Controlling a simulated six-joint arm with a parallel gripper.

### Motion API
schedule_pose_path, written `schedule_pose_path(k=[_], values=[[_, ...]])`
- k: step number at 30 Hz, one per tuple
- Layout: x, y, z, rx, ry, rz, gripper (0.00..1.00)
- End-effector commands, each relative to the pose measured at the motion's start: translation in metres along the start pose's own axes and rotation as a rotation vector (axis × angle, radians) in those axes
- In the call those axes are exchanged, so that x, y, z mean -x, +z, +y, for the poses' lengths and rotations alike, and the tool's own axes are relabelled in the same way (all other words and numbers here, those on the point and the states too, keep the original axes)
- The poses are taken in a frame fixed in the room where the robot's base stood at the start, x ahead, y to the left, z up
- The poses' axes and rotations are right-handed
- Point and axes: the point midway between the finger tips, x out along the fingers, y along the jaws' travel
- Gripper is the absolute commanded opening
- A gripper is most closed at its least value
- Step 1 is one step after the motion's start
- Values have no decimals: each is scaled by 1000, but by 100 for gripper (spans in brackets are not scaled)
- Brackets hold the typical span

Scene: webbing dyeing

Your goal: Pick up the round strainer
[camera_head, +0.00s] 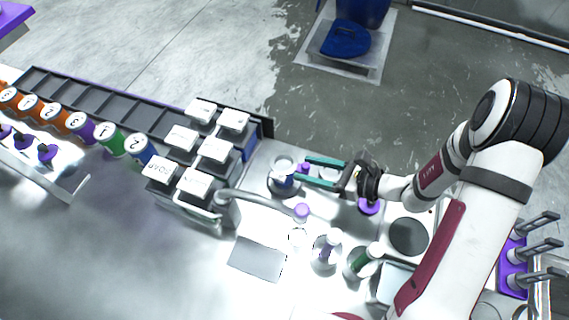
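My gripper (301,169) has two teal fingers that point left and stand apart, with a gap between them. A small purple part shows in the gap, and I cannot tell whether the fingers touch it. Just left of the fingertips is a round vessel (283,182) with a pale, shiny circular top. This may be the round strainer or hold it, but it is too small to tell. No other thing in view is clearly a strainer.
Several white-topped boxes (215,151) stand left of the gripper, behind a curved metal tap (252,197). Bottles, one a purple-capped bottle (302,212), stand in front of it. A dark round plate (408,236) and a purple rack (513,268) lie to the right.

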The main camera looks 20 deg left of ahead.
Motion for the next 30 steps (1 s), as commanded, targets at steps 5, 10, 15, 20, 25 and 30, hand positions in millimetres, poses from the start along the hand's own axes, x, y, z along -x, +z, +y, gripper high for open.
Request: schedule_pose_path(k=[5, 10, 15, 20, 25, 30], values=[[0, 0, 0, 0, 0, 0, 19], [0, 0, 0, 0, 0, 0, 0], [0, 0, 0, 0, 0, 0, 0], [1, 1, 0, 1, 0, 0, 0], [7, 15, 0, 3, -2, -1, 0], [23, 40, 0, 4, -5, -1, 0]])
